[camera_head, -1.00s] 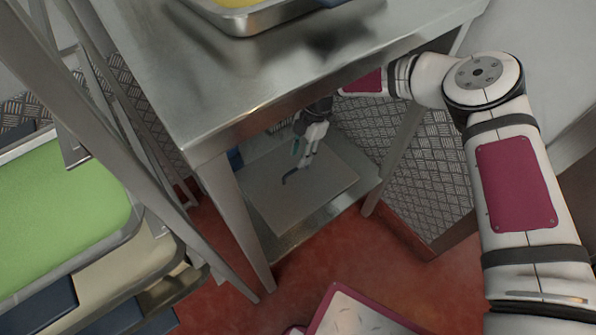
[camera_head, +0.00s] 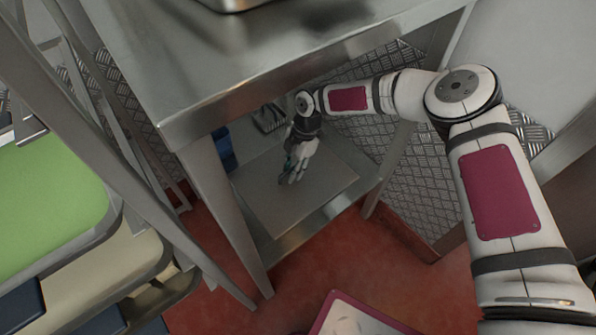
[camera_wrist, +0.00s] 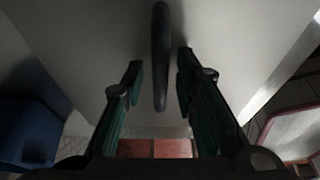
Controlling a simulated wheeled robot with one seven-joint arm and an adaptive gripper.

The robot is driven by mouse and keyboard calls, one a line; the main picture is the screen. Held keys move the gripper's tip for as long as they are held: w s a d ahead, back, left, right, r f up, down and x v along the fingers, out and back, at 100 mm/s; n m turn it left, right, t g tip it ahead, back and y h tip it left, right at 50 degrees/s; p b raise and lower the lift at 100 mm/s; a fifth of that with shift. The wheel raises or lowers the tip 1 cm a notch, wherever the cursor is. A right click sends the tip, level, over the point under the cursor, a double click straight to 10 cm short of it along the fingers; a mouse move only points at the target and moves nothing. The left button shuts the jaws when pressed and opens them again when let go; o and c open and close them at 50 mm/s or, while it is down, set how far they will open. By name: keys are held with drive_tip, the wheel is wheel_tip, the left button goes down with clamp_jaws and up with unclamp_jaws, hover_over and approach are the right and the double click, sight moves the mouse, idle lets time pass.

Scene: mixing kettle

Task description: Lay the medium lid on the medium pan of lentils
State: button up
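The lid is a flat grey rectangular plate (camera_head: 300,205) lying on the lower shelf under the steel table. Its dark bar handle (camera_wrist: 161,50) stands between my fingers in the wrist view. My gripper (camera_head: 288,180) is over the lid in the head view and hides the handle there. In the wrist view my gripper (camera_wrist: 160,75) is open, with a small gap on each side of the handle. A steel pan (camera_head: 232,5) on the tabletop is cut off at the top edge. Its contents are out of view, so I cannot tell whether it holds lentils.
The steel table's front edge (camera_head: 300,72) and legs (camera_head: 228,215) frame the lower shelf. A blue object (camera_head: 222,148) is beside the lid. A maroon-edged panel (camera_head: 355,318) is at the bottom.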

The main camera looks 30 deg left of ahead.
sight(288, 171)
clamp_jaws()
drive_tip(key=shift+r, duration=0.15)
drive_tip(key=shift+r+p, duration=1.05)
drive_tip(key=shift+r, duration=1.35)
